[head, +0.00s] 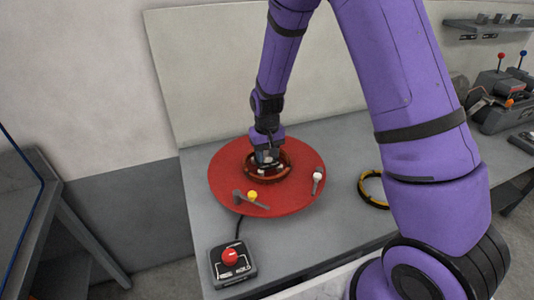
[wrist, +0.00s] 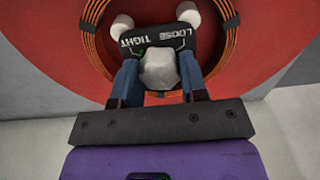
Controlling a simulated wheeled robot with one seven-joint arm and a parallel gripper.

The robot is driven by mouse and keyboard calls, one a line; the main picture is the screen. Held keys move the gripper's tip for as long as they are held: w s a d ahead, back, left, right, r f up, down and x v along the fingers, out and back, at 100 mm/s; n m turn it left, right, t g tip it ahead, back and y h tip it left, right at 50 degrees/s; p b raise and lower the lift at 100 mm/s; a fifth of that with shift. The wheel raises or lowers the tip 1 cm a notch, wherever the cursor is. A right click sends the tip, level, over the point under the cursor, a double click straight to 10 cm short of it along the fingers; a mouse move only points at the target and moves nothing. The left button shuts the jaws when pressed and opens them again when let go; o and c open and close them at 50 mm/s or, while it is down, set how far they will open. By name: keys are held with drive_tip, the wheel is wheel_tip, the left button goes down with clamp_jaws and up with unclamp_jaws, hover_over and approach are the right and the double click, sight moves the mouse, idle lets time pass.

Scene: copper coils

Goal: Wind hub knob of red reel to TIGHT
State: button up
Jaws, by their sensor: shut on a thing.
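The red reel (head: 225,180) lies flat on the grey bench, with a ring of copper wire (head: 285,172) around its hub; both also show in the wrist view, as the red disc (wrist: 70,40) and the copper coil (wrist: 98,60). My gripper (head: 267,160) points down into the hub. In the wrist view its two fingers (wrist: 160,82) stand either side of the pale grey hub knob (wrist: 160,65) and are shut on it. A dark label plate (wrist: 155,38) beyond the knob reads TIGHT on the left and LOOSE on the right. I cannot tell the knob's exact setting.
A yellow-tipped lever (head: 252,196) and a white-tipped lever (head: 317,178) stand on the reel. A dark box with a red button (head: 230,257) sits in front. A black and yellow ring (head: 366,197) lies right, near my arm. A grey panel (head: 220,60) stands behind.

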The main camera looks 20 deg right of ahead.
sight(267, 154)
drive_tip(key=m, duration=0.4)
drive_tip(key=shift+m, duration=2.8)
drive_tip(key=o, duration=0.9)
drive_tip(key=shift+r, duration=0.1)
wheel_tip(267, 154, up, 11)
drive_tip(key=shift+f, duration=0.15)
